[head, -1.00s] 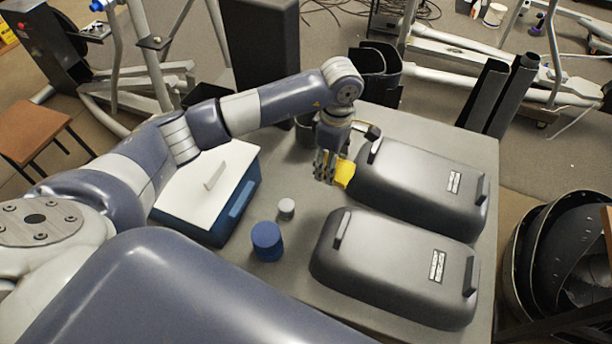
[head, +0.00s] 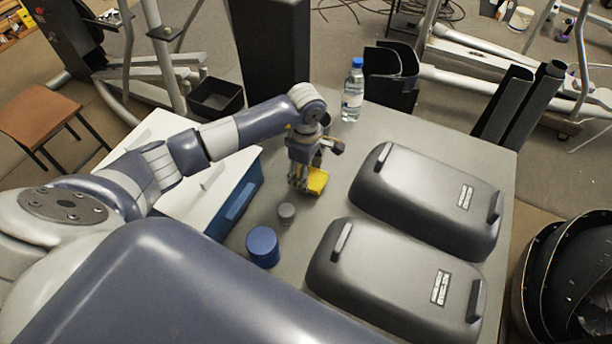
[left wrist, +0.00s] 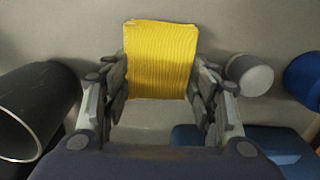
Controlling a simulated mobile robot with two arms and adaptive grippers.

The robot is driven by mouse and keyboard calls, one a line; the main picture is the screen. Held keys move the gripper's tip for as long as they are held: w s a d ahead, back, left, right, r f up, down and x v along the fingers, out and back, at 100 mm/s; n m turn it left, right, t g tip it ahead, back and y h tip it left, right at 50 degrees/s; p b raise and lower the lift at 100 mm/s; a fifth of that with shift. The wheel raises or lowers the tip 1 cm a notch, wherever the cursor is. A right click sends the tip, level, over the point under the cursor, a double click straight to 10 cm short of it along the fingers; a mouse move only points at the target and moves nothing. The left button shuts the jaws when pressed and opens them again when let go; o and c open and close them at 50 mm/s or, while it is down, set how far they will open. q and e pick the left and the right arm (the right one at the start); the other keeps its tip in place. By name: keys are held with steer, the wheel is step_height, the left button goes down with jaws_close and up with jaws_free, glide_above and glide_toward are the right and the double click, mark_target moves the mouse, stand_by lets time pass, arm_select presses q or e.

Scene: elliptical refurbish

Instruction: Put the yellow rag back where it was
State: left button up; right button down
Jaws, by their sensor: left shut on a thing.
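The yellow rag (head: 317,181) is in my left gripper (head: 302,184), over the grey table top between the blue-sided box and the grey covers. In the left wrist view the ribbed yellow rag (left wrist: 160,58) sits between the two fingers of my left gripper (left wrist: 160,95), which is shut on it. Whether the rag touches the table I cannot tell. My right gripper is not in view.
A blue-sided box with a white lid (head: 237,205) stands left of the gripper. A small grey cylinder (head: 286,213) and a blue cylinder (head: 263,246) stand in front. Two grey covers (head: 428,200) (head: 395,275) fill the right side. A water bottle (head: 352,90) stands behind.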

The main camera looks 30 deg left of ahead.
arm_select(q)
step_height(320, 180, down, 2)
steer(key=shift+f, duration=0.25)
steer(key=shift+f, duration=0.2)
steer(key=o, duration=1)
steer(key=shift+c, duration=0.2)
steer(key=shift+r, duration=0.15)
